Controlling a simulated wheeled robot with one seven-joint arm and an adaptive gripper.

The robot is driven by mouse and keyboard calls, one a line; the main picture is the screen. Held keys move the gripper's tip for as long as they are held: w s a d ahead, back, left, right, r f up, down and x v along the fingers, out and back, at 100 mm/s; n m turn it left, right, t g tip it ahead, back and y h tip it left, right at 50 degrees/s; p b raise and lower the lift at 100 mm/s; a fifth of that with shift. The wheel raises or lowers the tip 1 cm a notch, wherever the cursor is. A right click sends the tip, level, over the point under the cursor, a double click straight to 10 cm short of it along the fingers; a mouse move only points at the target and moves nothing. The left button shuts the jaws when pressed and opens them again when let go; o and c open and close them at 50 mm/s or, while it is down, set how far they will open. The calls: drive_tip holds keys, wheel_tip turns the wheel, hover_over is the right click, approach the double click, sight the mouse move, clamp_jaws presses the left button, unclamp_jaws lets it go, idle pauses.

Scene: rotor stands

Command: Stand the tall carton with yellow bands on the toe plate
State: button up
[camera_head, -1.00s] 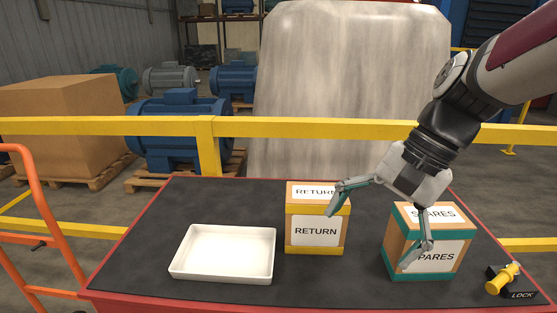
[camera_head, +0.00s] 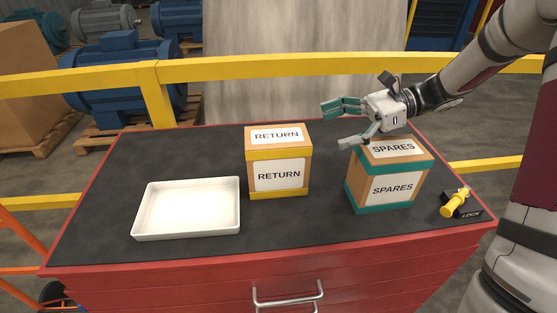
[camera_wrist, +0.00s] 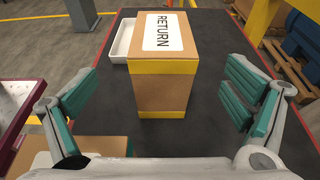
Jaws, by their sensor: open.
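The tall carton with yellow bands (camera_head: 278,161), labelled RETURN, stands upright on the dark top of the red cabinet. My gripper (camera_head: 343,124) is open and empty, to the right of this carton and above the level of the SPARES carton. In the wrist view the carton (camera_wrist: 163,88) is ahead, between the two spread fingers of my gripper (camera_wrist: 165,102), with no finger touching it. An orange hand-truck frame (camera_head: 20,270) shows partly at the lower left; its toe plate cannot be made out.
A carton with teal bands (camera_head: 390,178), labelled SPARES, stands right of the yellow-banded one. A white tray (camera_head: 188,234) lies to the left. A yellow-handled LOCK device (camera_head: 455,203) sits at the right edge. A yellow rail (camera_head: 200,72) runs behind the cabinet.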

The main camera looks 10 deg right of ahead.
sight(283, 140)
drive_tip(key=p+x, duration=0.1)
drive_tip(key=x, duration=0.7)
drive_tip(key=p+x, duration=0.1)
drive_tip(key=x, duration=0.1)
drive_tip(key=shift+r, duration=0.2)
drive_tip(key=shift+p+x, duration=0.35)
drive_tip(key=shift+x, duration=0.4)
drive_tip(key=shift+w, duration=0.2)
drive_tip(key=shift+c, duration=0.2)
drive_tip(key=c, duration=1.9)
